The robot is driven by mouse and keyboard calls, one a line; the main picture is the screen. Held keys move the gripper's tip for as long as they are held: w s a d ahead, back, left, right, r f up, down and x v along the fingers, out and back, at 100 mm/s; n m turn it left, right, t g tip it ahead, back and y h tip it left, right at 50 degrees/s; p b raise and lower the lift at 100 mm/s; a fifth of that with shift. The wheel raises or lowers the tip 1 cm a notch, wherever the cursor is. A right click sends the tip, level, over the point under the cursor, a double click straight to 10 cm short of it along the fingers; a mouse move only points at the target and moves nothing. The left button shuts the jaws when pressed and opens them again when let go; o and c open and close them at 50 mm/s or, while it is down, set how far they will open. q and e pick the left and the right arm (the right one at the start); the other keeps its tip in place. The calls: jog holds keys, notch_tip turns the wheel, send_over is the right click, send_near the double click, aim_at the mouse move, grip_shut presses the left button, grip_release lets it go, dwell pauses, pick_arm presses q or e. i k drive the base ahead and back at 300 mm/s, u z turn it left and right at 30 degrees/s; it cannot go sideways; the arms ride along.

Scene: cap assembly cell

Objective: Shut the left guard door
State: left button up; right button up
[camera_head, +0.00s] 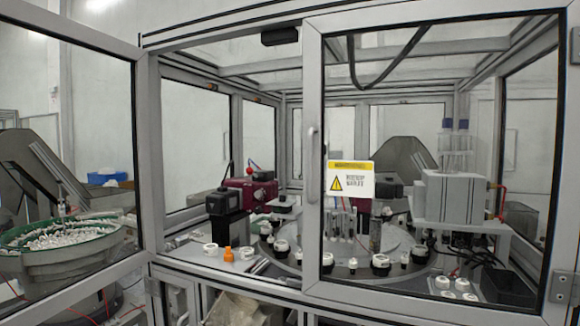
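The left guard door (141,150) is a clear panel in a grey metal frame. It stands swung outward to the left in the head view, hinged at the cell's left front post (150,150). Its far end runs out of the picture at the left, and no handle shows on the part in view. The left front opening of the cell is uncovered, with the inside in plain sight. Neither of my grippers is in view.
The right guard door (313,220), with a handle and warning label, appears closed. Inside is a turntable (290,262) with several caps. A green-rimmed bowl feeder (60,262) shows through the left door's panel. An orange part (229,254) stands inside the opening.

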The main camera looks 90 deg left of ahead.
aim_at(23, 13)
jog(key=z, duration=0.15)
jog(key=k, duration=2.35)
jog(key=u, duration=2.25)
jog(key=i, duration=0.55)
jog(key=u, duration=1.15)
jog(key=k, duration=0.95)
jog(key=z, duration=0.1)
